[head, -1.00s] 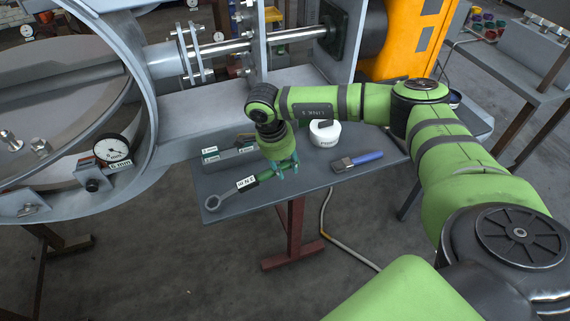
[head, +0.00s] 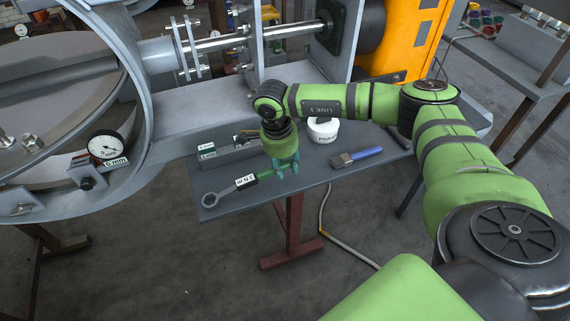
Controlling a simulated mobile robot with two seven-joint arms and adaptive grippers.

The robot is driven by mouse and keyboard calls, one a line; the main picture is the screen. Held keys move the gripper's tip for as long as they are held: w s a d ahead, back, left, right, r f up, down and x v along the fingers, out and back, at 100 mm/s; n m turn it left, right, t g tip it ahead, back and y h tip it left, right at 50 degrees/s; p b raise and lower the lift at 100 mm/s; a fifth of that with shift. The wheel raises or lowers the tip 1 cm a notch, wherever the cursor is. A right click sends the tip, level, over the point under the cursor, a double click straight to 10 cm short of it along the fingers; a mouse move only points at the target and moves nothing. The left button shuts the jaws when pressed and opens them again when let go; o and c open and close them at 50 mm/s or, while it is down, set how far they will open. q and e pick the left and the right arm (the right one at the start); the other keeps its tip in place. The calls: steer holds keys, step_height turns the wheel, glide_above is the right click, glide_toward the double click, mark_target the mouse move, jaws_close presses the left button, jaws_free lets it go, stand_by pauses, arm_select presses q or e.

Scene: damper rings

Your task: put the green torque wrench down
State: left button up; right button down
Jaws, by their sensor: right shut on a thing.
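The green torque wrench (head: 225,191) has a grey shaft with a ring end, a white label and a green handle. It is at the front left of the grey table (head: 318,180), ring end toward the left corner. It lies on or just above the top; I cannot tell if it touches along its length. My right gripper (head: 284,170) points down over the table with its teal fingers shut on the handle, which they partly hide. My left gripper is out of view.
A large round metal housing with a dial gauge (head: 105,147) fills the left. Clear tabletop lies between gripper and brush.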

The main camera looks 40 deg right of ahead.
steer(key=shift+d+f+y+b, duration=0.25)
steer(key=shift+f+y+b, duration=0.15)
steer(key=shift+f+b, duration=0.45)
steer(key=shift+d+f+y+b, duration=0.15)
steer(key=shift+f+y+b, duration=0.25)
steer(key=shift+f+b, duration=0.35)
steer(key=shift+r, duration=0.1)
steer(key=c, duration=1.2)
jaws_free()
steer(key=shift+t, duration=0.3)
steer(key=shift+s, duration=0.1)
steer(key=o, duration=0.5)
